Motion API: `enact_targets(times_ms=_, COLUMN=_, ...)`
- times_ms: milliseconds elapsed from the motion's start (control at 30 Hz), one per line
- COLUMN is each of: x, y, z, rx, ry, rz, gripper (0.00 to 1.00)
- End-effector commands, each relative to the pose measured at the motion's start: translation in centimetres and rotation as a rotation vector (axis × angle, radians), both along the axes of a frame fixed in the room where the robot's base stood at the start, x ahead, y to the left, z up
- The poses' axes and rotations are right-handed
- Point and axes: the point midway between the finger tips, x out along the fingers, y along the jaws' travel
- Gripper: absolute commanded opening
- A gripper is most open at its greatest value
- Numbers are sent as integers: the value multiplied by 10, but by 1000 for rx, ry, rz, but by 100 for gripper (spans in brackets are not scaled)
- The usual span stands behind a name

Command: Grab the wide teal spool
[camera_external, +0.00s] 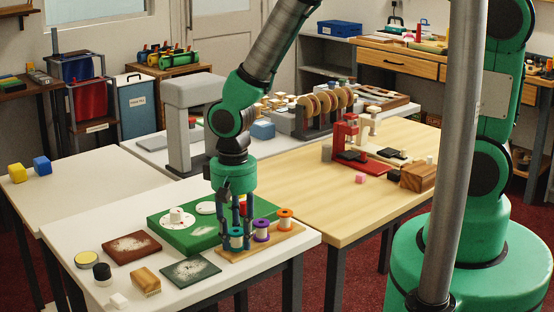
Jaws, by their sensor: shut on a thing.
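The wide teal spool (236,238) stands at the left end of a small wooden rack (262,243) near the front right of the white table. My gripper (234,236) points straight down over it, with its fingers around the spool's sides. The fingers are shut on the teal spool and partly hide it. Whether the spool is lifted off the rack cannot be told. A purple spool (261,230) and an orange spool (285,220) stand in the same rack, just right of the gripper.
A green board (160,223) with white discs lies just behind and left of the gripper. A brown pad (131,248), a dark green pad (190,270) and a wooden brush (146,281) lie left. A tall grey machine (190,95) stands behind. The wooden table's near part is clear.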

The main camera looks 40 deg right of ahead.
Motion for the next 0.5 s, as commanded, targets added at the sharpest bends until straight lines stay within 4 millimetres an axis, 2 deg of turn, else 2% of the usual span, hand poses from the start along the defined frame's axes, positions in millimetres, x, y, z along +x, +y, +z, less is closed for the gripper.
enact_targets(times_ms=267, x=0, y=0, z=31, rx=1, ry=-1, rz=0, gripper=12)
enact_targets(times_ms=500, x=-37, y=-18, z=37, rx=1, ry=-1, rz=0, gripper=12)
